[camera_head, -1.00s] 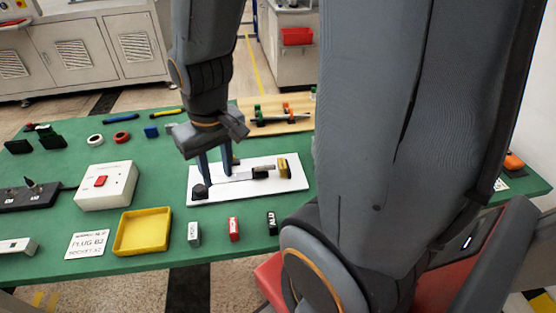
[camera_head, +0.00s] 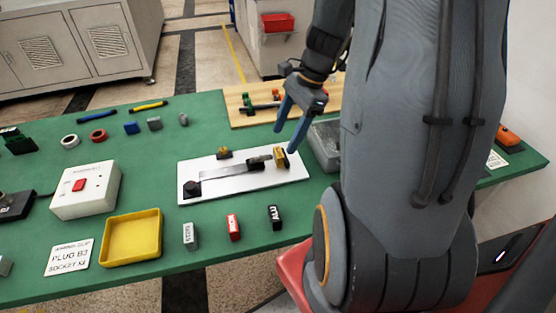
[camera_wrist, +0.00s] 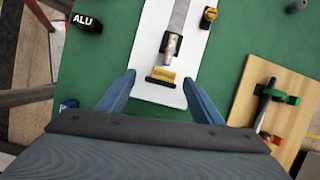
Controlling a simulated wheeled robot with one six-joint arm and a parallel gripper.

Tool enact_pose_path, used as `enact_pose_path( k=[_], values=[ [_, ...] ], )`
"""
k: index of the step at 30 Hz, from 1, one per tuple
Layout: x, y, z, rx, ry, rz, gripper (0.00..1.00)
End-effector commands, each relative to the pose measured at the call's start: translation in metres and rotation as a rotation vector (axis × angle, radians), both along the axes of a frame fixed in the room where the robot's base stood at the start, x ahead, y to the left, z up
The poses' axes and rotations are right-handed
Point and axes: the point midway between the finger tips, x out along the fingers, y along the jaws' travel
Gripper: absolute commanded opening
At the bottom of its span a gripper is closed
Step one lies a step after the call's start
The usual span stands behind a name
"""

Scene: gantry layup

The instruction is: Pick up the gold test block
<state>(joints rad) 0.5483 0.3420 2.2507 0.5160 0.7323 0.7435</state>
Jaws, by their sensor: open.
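The gold block (camera_head: 281,157) stands at the right end of a white plate (camera_head: 215,192) on the green table. In the wrist view the gold block (camera_wrist: 164,76) carries small, unreadable lettering and has a dark strip at its lower edge. My gripper (camera_head: 287,138) is open and empty, with its blue fingers pointing down at the block's end of the plate. In the wrist view the gripper's fingertips (camera_wrist: 159,79) appear on either side of the block. I cannot tell how far above it they are. A metal cylinder (camera_wrist: 171,45) lies close to the block.
A flat bar (camera_head: 228,173) and a smaller yellow-black piece (camera_head: 224,153) are on the plate. A grey bin (camera_head: 325,153) stands to its right, and a wooden board (camera_head: 240,116) with clamps lies behind. A yellow tray (camera_head: 131,265) and labelled blocks (camera_head: 233,227) are in front.

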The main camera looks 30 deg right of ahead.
Motion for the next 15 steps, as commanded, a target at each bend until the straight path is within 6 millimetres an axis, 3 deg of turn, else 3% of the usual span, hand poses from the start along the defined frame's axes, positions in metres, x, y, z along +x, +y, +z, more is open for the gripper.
enact_pose_path(
  k=[4,15],
  values=[
    [0.005,-0.013,-0.007,0.044,0.022,-0.126,0.61],
    [0.009,0.001,-0.038,0.048,0.027,-0.136,0.61]
  ],
)
